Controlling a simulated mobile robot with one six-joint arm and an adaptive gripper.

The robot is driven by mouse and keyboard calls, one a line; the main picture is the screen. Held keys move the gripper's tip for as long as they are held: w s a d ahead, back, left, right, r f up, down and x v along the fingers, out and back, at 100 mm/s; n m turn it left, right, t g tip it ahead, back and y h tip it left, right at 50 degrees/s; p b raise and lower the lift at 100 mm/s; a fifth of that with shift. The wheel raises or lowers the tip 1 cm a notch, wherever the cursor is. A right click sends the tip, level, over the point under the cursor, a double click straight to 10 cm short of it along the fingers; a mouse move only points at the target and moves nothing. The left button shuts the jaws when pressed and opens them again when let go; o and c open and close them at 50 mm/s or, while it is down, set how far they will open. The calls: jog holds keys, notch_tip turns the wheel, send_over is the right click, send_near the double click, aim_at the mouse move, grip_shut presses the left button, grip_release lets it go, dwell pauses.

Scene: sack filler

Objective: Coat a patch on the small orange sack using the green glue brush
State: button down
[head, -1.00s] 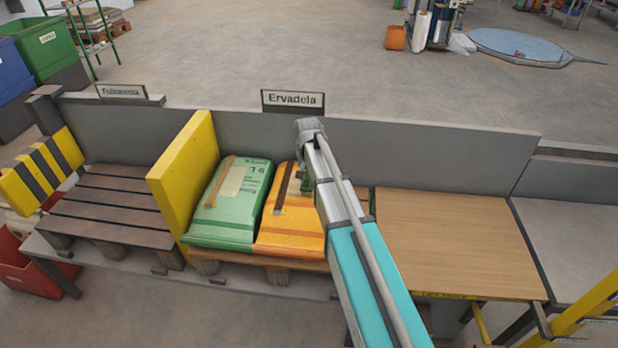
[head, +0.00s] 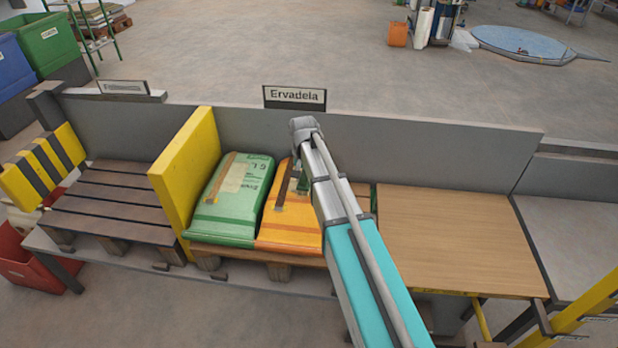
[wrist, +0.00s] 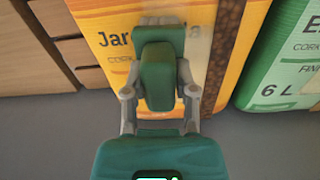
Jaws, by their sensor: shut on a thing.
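The small orange sack (head: 290,232) lies on a slatted pallet, right of a green sack (head: 230,205). A brown strip runs along its face, and the sack fills the middle of the wrist view (wrist: 112,62). My gripper (wrist: 160,95) is over the orange sack, shut on the green glue brush (wrist: 158,72). The brush's pale grey end (wrist: 160,20) is at the sack's face beside a pale patch (wrist: 198,45) and the brown strip (wrist: 226,50). Whether it touches is unclear. In the head view my arm hides most of the gripper and the sack's right side.
A yellow divider (head: 187,175) stands left of the green sack, with an empty slatted pallet (head: 110,205) beyond it. A grey wall with an "Ervadela" sign (head: 294,97) runs behind. A bare wooden board (head: 455,240) lies right of my arm.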

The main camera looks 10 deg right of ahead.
jog(key=shift+w+a, duration=0.2)
jog(key=shift+a, duration=0.35)
jog(key=shift+w+a, duration=0.15)
jog(key=shift+a, duration=0.35)
jog(key=shift+a, duration=0.1)
jog(key=shift+w+a, duration=0.3)
jog(key=shift+a, duration=0.55)
jog(key=shift+w+a, duration=0.25)
jog(key=shift+a, duration=0.6)
jog(key=shift+s+a+r, duration=0.1)
jog(key=shift+s+a, duration=0.2)
jog(key=shift+s, duration=0.6)
jog(key=shift+d, duration=0.15)
jog(key=shift+s+d, duration=0.3)
jog(key=shift+d, duration=0.55)
jog(key=shift+s+d, duration=0.25)
jog(key=shift+d, duration=0.55)
